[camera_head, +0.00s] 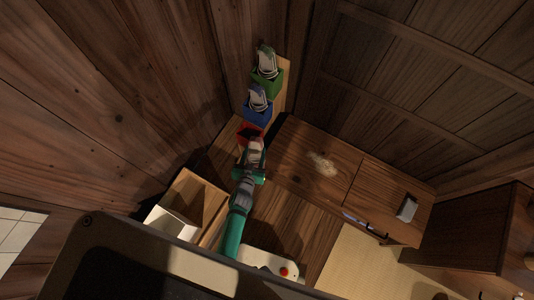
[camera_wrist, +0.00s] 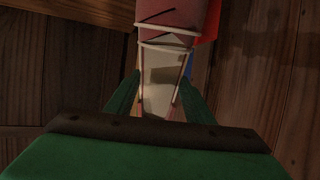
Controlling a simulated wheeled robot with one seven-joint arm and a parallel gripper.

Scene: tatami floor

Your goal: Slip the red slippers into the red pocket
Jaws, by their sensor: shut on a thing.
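The red pocket (camera_head: 244,130) is the lowest of the pockets on the wooden wall board. Its opening looks dark, and in the wrist view only part of its red side (camera_wrist: 208,24) shows behind the slippers. My gripper (camera_head: 255,153) is just below the red pocket, shut on the red slippers (camera_wrist: 180,16). The slippers have pinkish-red tips, pale soles and thin white and dark bands. They extend from between my green fingers toward the pocket. I cannot tell whether their tips are inside it or only in front of it.
A blue pocket (camera_head: 257,113) and a green pocket (camera_head: 267,83) above it each hold pale slippers. A low wooden cabinet (camera_head: 310,150) stands to the right. An open wooden box (camera_head: 205,190) is at the lower left. Tatami (camera_head: 355,270) shows at the lower right.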

